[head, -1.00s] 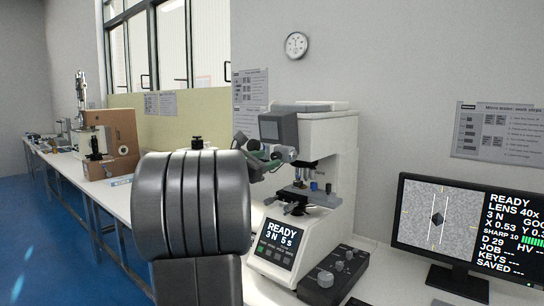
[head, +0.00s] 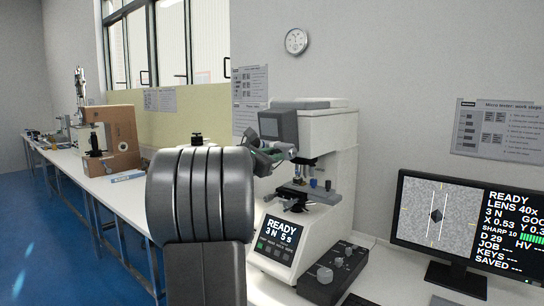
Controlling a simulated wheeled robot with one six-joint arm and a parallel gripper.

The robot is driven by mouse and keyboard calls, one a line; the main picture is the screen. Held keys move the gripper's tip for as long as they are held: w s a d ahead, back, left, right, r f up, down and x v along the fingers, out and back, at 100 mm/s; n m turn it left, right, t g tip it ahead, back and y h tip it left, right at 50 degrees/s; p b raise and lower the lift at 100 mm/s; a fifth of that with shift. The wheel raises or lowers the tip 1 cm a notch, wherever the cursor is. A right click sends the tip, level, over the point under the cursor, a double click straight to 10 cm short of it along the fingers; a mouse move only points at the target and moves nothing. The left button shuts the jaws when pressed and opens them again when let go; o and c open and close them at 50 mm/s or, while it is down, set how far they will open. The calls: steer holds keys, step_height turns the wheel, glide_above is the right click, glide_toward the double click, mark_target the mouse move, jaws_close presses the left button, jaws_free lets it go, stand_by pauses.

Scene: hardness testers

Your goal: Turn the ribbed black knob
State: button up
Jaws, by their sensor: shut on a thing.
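The white hardness tester (head: 335,150) stands on the bench right of centre, with a dark grey eyepiece head (head: 278,124) at its upper front. My gripper (head: 272,156) is just below that head, small and partly hidden behind my arm. It is shut at the ribbed black knob (head: 288,149), of which only a small dark part shows. The ribs and the exact finger contact are too small to make out. The tester's tilted front screen (head: 281,231) reads READY, 3 N, 5 s.
My large dark arm fills the middle foreground. A black control box with grey knobs (head: 331,275) sits before the tester. A monitor (head: 465,233) stands at the right. A brown and cream tester (head: 123,137) is farther along the white bench at left. Blue floor is open at left.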

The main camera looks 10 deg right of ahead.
steer(key=shift+f+m+b, duration=0.15)
steer(key=shift+m+b, duration=0.15)
steer(key=shift+b, duration=0.05)
steer(key=shift+m+b, duration=7.6)
steer(key=shift+b, duration=0.1)
steer(key=o, duration=1)
steer(key=shift+a, duration=0.1)
